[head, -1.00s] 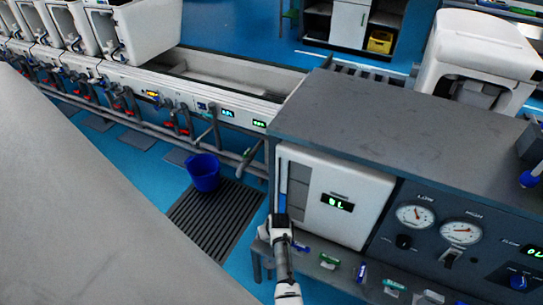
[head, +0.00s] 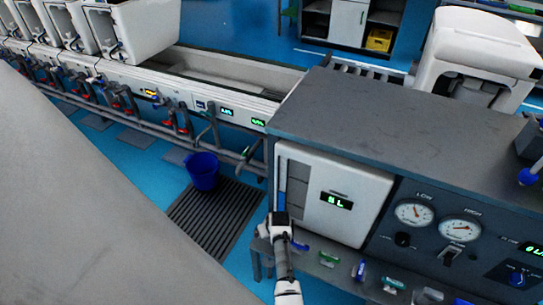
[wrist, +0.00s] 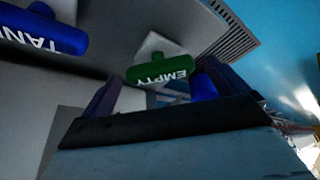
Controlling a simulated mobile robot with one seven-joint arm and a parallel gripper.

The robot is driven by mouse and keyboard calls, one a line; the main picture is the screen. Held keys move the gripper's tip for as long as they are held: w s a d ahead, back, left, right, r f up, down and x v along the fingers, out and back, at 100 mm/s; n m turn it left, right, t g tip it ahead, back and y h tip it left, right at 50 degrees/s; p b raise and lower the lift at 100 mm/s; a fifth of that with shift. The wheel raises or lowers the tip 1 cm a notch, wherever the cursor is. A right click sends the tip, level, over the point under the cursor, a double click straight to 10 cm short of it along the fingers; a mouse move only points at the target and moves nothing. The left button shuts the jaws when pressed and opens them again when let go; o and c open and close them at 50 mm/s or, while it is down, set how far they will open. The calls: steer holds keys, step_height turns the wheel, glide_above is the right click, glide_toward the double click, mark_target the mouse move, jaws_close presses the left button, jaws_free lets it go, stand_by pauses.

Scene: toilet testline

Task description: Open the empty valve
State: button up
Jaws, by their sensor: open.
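The green valve handle marked EMPTY (wrist: 160,70) shows in the wrist view, with its lettering upside down. It lies crosswise just beyond my open gripper (wrist: 160,92), in line with the gap between the two dark fingers. I see no clear contact. A blue handle marked TANK (wrist: 42,30) is at the upper left of the wrist view. In the head view my gripper (head: 281,226) is at the left end of the row of handles under the white panel. The EMPTY handle cannot be made out there and seems hidden behind my gripper.
A blue handle (head: 300,246) is close right of my gripper, then a green handle (head: 328,259) and a blue one (head: 360,270). The grey console (head: 400,125) and white display panel (head: 335,205) stand above. A blue bucket (head: 203,171) stands on a floor grate (head: 215,215).

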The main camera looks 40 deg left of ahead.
steer(key=v, duration=1.4)
steer(key=shift+f, duration=0.1)
